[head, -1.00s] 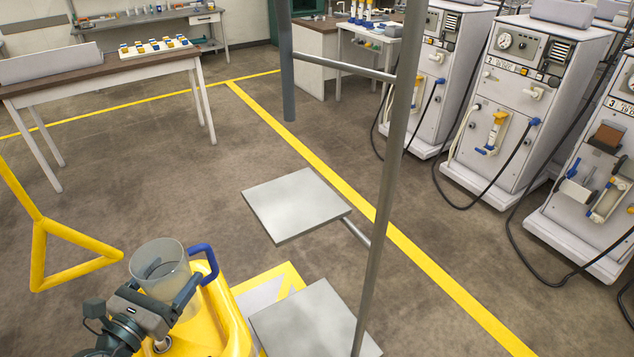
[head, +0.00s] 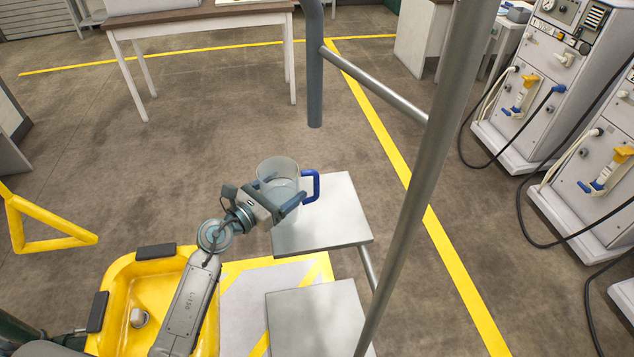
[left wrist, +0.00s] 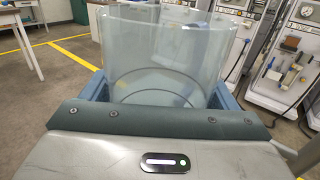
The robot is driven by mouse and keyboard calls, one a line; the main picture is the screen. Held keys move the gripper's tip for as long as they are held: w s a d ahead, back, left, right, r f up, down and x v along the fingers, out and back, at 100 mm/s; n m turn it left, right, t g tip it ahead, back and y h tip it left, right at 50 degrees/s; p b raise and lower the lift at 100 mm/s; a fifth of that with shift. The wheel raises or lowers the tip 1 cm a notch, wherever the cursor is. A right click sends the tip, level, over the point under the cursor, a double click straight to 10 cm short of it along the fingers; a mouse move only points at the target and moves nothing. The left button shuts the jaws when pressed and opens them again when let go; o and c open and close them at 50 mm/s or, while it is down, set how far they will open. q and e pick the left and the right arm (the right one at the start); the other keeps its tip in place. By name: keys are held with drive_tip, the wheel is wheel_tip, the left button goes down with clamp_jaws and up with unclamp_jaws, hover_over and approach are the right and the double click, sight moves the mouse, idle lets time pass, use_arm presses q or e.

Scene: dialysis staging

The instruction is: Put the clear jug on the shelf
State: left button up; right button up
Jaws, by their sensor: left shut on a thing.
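The clear jug (head: 279,179) with a blue handle is upright in my left gripper (head: 275,194), which is shut around its body. In the left wrist view the jug (left wrist: 168,55) fills the space between the blue fingers. In the head view the jug overlaps the left part of the upper grey shelf plate (head: 335,215). I cannot tell whether its base touches the plate. A second grey plate (head: 318,320) lies nearer, and both stand by a grey pole. My right gripper is not in view.
A thick grey post (head: 425,150) with a crossbar rises just right of the plates. My yellow base tray is at the lower left. A yellow tubular frame (head: 45,225) stands at the far left. Dialysis machines (head: 540,70) with hoses stand at the right. Open floor lies behind the plates.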

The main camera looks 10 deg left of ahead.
use_arm(q)
drive_tip(key=w+d+f, duration=0.1)
drive_tip(key=w+d, duration=0.1)
drive_tip(key=w+d+f+p, duration=0.1)
drive_tip(key=w+d+f, duration=0.1)
drive_tip(key=w, duration=0.1)
drive_tip(key=w+d+f, duration=0.1)
drive_tip(key=w+d, duration=0.1)
drive_tip(key=d, duration=0.1)
drive_tip(key=shift+w+f+p, duration=0.15)
drive_tip(key=shift+p, duration=0.2)
drive_tip(key=shift+f, duration=0.35)
drive_tip(key=o, duration=0.8)
drive_tip(key=shift+o, duration=0.8)
drive_tip(key=shift+r, duration=0.3)
drive_tip(key=b+v, duration=0.1)
drive_tip(key=v, duration=0.6)
drive_tip(key=b+v, duration=0.1)
drive_tip(key=v, duration=0.2)
drive_tip(key=shift+s+a+f+b, duration=0.3)
drive_tip(key=shift+s+a+r, duration=0.15)
drive_tip(key=shift+s+a, duration=0.15)
drive_tip(key=shift+s, duration=0.3)
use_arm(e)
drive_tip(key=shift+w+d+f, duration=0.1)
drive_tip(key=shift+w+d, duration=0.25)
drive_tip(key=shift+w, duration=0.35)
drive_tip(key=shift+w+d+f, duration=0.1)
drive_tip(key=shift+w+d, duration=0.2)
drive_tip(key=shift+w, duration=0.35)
